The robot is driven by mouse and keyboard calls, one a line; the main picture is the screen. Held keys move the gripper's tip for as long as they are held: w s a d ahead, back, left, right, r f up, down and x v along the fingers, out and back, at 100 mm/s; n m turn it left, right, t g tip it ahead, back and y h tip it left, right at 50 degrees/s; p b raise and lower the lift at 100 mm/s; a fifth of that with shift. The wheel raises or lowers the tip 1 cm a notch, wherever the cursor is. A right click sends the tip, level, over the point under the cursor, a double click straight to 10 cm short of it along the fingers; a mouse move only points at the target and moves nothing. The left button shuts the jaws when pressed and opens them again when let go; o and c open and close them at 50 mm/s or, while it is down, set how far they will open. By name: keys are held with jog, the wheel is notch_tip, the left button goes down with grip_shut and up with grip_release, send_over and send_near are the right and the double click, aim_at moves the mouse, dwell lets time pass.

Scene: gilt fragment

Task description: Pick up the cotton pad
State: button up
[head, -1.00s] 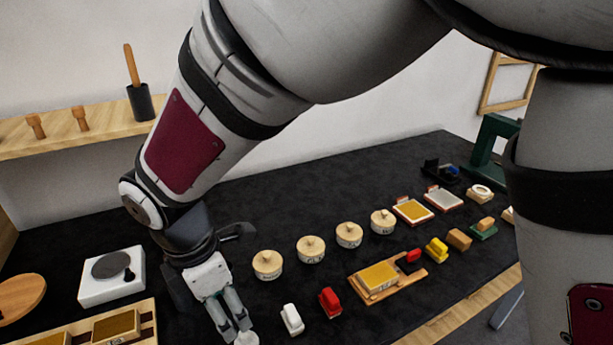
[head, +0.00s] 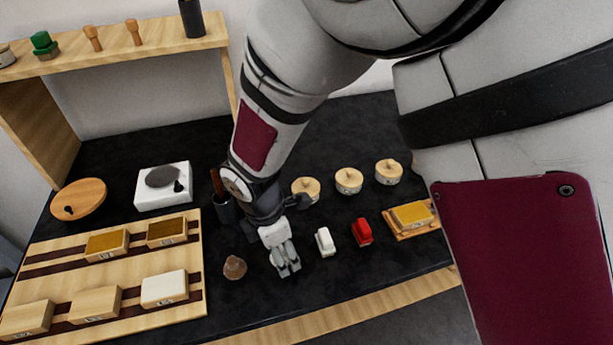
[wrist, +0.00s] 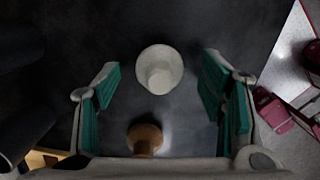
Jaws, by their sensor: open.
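A white round piece with a raised knob, which looks like the cotton pad (wrist: 160,70), lies on the dark surface in the wrist view. My gripper (wrist: 165,88) is open, with one green-padded finger on each side of it and clear gaps on both sides. Nothing is held. In the head view my gripper (head: 288,270) points down over the dark worktop, and its fingers hide most or all of the white piece. How far the fingertips are above the surface, I cannot tell.
A brown knobbed piece (head: 235,267) stands left of my gripper; a similar one (wrist: 145,138) shows near the palm. A white block (head: 325,242) and red block (head: 362,232) stand to the right. A wooden rack (head: 200,255) with boxes is left, round lidded boxes (head: 306,190) behind.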

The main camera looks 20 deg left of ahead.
jog(key=shift+f, duration=0.45)
jog(key=c, duration=1)
jog(key=shift+r, duration=0.15)
jog(key=shift+c, duration=0.2)
jog(key=shift+r+p, duration=0.35)
jog(key=shift+r, duration=0.25)
notch_tip(320, 180, up, 2)
jog(key=shift+r+p, duration=0.2)
jog(key=shift+p, duration=0.4)
jog(key=s+d+p, duration=0.1)
jog(key=s+d, duration=0.1)
jog(key=s, duration=0.2)
jog(key=s+d+p, duration=0.2)
jog(key=s+d, duration=0.1)
jog(key=s, duration=0.1)
jog(key=s+d+r+p, duration=0.1)
jog(key=s+d+p, duration=0.1)
jog(key=s, duration=0.2)
jog(key=shift+s+d+r, duration=0.1)
jog(key=shift+s+d, duration=0.1)
jog(key=shift+d, duration=0.1)
jog(key=shift+s+d, duration=0.4)
jog(key=shift+s, duration=0.2)
